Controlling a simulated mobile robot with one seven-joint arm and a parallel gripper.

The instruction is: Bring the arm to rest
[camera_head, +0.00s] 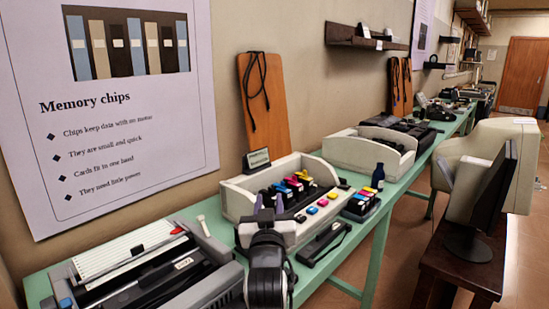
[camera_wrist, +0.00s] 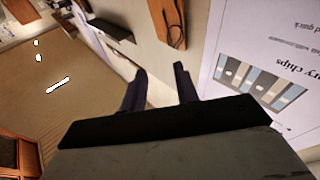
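My gripper (camera_head: 268,204) is in the lower middle of the head view, with my dark wrist below it. It is in front of a white tray (camera_head: 236,199) of ink cartridges on a green table (camera_head: 329,252). In the wrist view, the two dark fingers of my gripper (camera_wrist: 161,82) stand apart with nothing between them, only the pale surface behind. The cartridges (camera_head: 300,181) in the tray are partly hidden behind my gripper. How high the fingers are above the tray, I cannot tell.
A grey printer (camera_head: 150,270) is at the left. A dark bottle (camera_head: 378,176) and a second white tray (camera_head: 352,150) are farther along. A monitor (camera_head: 481,200) on a dark stand is at the right. A poster (camera_head: 110,130) hangs on the wall. Floor (camera_head: 345,285) shows beside the table.

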